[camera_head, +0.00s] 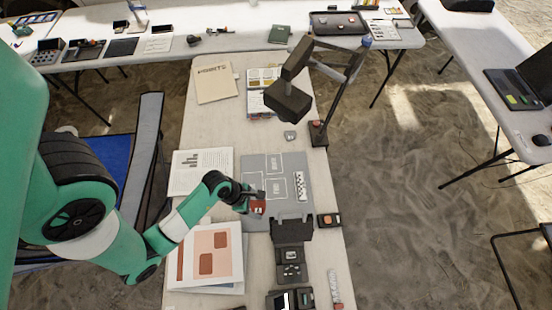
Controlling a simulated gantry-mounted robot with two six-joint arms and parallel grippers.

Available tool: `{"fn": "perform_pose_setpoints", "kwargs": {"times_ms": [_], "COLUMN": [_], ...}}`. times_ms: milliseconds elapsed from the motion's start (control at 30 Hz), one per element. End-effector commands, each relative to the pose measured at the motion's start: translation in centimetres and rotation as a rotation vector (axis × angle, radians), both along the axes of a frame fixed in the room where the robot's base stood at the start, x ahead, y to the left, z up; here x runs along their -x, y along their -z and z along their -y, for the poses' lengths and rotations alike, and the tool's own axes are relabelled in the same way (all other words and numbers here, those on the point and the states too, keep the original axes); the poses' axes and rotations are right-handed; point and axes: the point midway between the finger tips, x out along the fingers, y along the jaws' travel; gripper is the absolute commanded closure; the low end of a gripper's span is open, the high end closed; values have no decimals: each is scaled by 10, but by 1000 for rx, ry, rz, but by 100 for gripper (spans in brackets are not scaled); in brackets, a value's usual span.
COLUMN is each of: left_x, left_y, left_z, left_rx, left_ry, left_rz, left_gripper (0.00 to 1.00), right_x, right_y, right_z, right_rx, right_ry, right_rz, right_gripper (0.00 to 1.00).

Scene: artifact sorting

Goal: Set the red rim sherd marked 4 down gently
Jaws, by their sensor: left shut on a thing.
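My left gripper (256,196) reaches in from the left over the grey mat (252,170). It is shut on the red rim sherd (257,207), which shows at its fingertips near the mat's lower left part. The number on the sherd is too small to read. I cannot tell whether the sherd touches the mat or hangs just above it. The mat has white outlined areas and a black and white scale bar (300,186) at its right. My right gripper is not in view.
A dark lamp-like stand (318,132) rises beyond the mat, with its head overhanging the table. A small grey piece (290,135) lies nearby. Papers (200,172) lie left of the mat. A dark box (292,228) and a small black box (328,221) stand near its front edge.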

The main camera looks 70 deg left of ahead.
Motion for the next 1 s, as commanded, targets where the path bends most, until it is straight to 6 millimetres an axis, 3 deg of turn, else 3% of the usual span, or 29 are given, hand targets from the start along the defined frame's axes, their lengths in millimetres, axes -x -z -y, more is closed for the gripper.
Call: {"fn": "perform_pose_setpoints", "kwargs": {"times_ms": [300,500,767,1000], "left_x": [-60,-83,-91,-93], "left_y": [42,84,93,128], "left_z": [-61,-84,-92,-94], "left_rx": [-2,0,-1,1], "left_ry": [-1,0,2,0], "left_rz": [3,0,0,0], "left_gripper": [80,81,81,81], "right_x": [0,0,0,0], "right_y": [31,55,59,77], "right_z": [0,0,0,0], "right_rx": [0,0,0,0], "right_ry": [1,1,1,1], "right_rz": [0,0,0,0], "right_gripper": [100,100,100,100]}}
